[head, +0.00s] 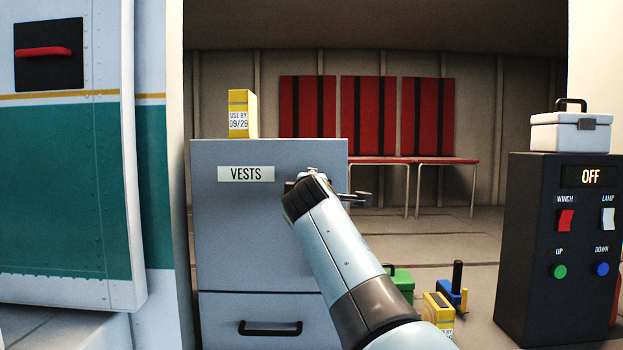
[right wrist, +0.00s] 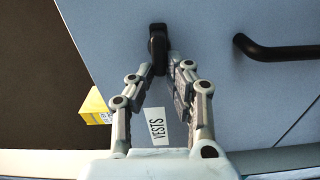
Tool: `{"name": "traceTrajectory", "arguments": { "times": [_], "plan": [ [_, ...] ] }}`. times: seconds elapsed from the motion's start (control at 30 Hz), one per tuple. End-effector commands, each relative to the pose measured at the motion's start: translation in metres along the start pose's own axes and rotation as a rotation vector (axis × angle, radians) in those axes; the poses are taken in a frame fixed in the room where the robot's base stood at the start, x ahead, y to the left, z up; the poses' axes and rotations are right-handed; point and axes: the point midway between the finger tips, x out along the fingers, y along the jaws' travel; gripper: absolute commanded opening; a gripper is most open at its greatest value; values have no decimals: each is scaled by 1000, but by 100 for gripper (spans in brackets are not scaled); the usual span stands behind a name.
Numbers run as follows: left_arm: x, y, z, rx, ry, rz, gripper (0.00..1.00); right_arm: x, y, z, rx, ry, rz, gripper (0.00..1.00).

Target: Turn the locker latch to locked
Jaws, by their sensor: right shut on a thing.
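The grey locker (head: 240,235) with the VESTS label (head: 245,174) stands left of centre in the head view. The black latch (right wrist: 157,38) shows on the locker face at the top of the right wrist view. My right gripper (right wrist: 163,68) has its fingertips closed on the lower end of the latch. In the head view my right arm reaches up to the locker's right part and hides the latch. I cannot tell which setting the latch is at. My left gripper is not in view.
A yellow box (head: 242,114) stands on top of the locker. A black drawer handle (head: 270,328) is below. A green case (head: 401,281) and other items lie on the floor to the right. A dark control cabinet (head: 565,255) stands at far right.

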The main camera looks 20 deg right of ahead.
Motion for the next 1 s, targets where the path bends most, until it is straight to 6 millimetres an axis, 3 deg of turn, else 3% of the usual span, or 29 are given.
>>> {"name": "traceTrajectory", "arguments": {
  "times": [0.7,0.73,0.8,0.9,1.0],
  "plan": [
    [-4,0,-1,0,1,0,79,0,-3,0,-80,0,-2,0],
    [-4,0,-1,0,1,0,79,0,-3,0,-80,0,-2,15],
    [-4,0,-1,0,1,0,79,0,-3,0,-80,0,-2,25],
    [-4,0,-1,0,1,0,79,0,-3,0,-79,0,-2,37],
    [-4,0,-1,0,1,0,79,0,-2,0,-78,0,-1,37]
  ]
}}
